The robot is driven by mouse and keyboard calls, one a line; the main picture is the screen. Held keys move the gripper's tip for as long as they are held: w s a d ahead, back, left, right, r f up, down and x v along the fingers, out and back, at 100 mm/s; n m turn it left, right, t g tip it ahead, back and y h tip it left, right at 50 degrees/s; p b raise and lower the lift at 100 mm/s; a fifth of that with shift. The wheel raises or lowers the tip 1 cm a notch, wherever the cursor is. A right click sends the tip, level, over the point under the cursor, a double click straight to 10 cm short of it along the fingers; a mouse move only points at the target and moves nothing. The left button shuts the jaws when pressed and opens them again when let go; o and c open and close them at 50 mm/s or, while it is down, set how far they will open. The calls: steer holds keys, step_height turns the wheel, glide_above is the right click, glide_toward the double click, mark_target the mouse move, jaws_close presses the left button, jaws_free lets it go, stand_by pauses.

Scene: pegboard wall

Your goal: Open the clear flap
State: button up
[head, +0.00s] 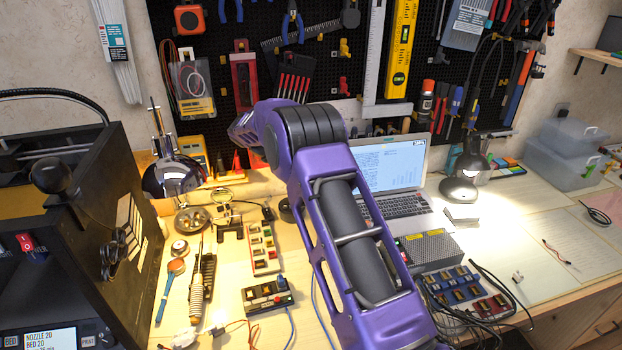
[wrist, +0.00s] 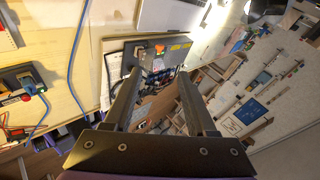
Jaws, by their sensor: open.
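I cannot pick out a clear flap with certainty in either view. My gripper (wrist: 163,78) shows in the wrist view with its two dark fingers apart and nothing visibly held between them. Beyond the fingertips is a grey box with an orange-red patch (wrist: 180,47), and a bundle of dark parts and cables lies past it. In the head view my purple arm crosses the middle of the picture, and I cannot make out the gripper there. The arm hides part of the bench and pegboard.
A grey box (head: 430,249) stands in front of a laptop (head: 388,168). A module board (head: 468,287) with loose black cables lies at front right. A small black control box (head: 268,296) is left of my arm. A black printer (head: 75,200) stands far left. Clear bins (head: 565,155) sit at right.

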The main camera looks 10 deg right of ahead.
steer(key=shift+a+r, duration=0.2)
steer(key=shift+r, duration=0.05)
